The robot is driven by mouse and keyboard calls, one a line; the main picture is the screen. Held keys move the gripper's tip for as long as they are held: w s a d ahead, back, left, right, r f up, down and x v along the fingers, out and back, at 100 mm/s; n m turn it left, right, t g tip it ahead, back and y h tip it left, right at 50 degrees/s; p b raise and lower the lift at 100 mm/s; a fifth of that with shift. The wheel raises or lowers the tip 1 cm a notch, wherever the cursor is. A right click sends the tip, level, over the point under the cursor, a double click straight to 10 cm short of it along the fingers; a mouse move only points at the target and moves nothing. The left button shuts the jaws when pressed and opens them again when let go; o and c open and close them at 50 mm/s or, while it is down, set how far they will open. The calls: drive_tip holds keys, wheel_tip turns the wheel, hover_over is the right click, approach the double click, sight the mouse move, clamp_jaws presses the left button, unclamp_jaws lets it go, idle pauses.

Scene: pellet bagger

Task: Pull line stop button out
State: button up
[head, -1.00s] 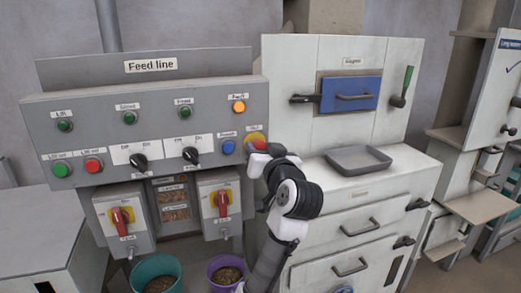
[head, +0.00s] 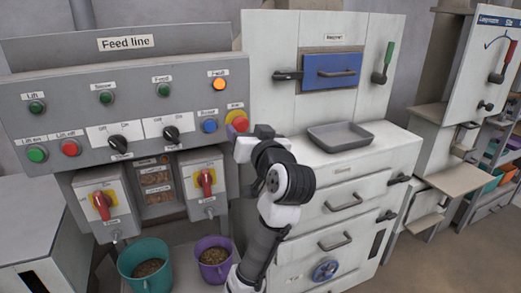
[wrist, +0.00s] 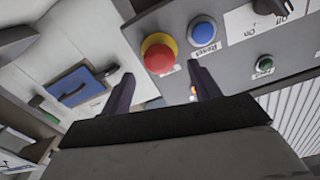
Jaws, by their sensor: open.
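The line stop button is a red mushroom head on a yellow base at the right end of the Feed line panel (head: 60,122). In the head view the button (head: 238,122) is partly hidden by my gripper and wrist. In the wrist view the red button (wrist: 159,54) shows whole, just beyond and between my fingertips. My gripper (wrist: 160,77) is open and empty, with a dark finger on each side. The fingers appear apart from the button. Whether the button is pushed in, I cannot tell.
A blue Reset button (head: 209,126) sits close left of the stop button. An orange Fault lamp (head: 219,85) is lit above. Red rotary switches (head: 206,184), a purple bucket (head: 214,262) and a teal bucket (head: 146,268) are below. A white cabinet (head: 340,190) with a grey tray (head: 341,134) stands right.

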drive_tip(key=b+v, duration=0.2)
drive_tip(key=v, duration=0.9)
